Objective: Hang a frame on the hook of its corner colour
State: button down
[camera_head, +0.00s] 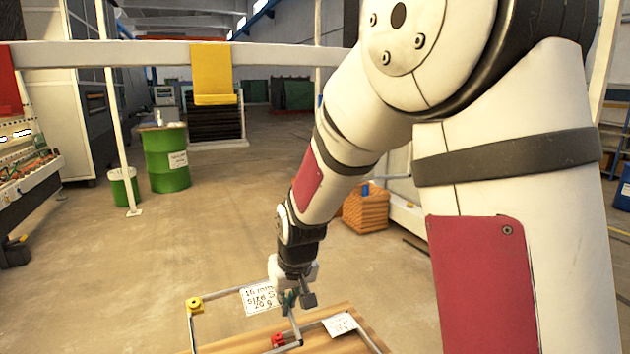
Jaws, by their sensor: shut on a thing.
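My gripper (298,296) is low in the middle, over a wooden surface (325,318). It is shut on a thin grey frame (225,296) near that frame's upper right part; the exact contact is partly hidden. This frame has a yellow corner piece (195,304) at its upper left and a white size label. A second grey frame (366,334), with its own label, lies on the wood to the right. A red corner piece (278,341) shows below my gripper; which frame it belongs to is hard to tell. A yellow hook (213,75) and a red hook (9,82) hang on a white rail.
The white rail (280,56) crosses the upper view, with a thin post (117,120) at left. A green barrel (167,158) and a green bucket (124,188) stand behind the post. An orange basket (366,208) is beyond my arm. The middle floor is clear.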

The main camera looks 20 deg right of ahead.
jog(key=s+r+t+p, duration=0.4)
jog(key=r+t+p, duration=0.35)
jog(key=r, duration=1.05)
jog(key=s+r+t+p, duration=0.3)
jog(key=r+t+p, duration=0.45)
jog(key=r, duration=1.05)
jog(key=w+g+b, duration=0.1)
jog(key=w+b, duration=0.2)
jog(key=w, duration=0.9)
jog(key=shift+w+d+f+b, duration=0.2)
jog(key=shift+w+f+b, duration=0.05)
jog(key=shift+w+b, duration=0.1)
jog(key=shift+f+b, duration=0.8)
jog(key=shift+f, duration=0.15)
jog(key=c, duration=1.7)
grip_release()
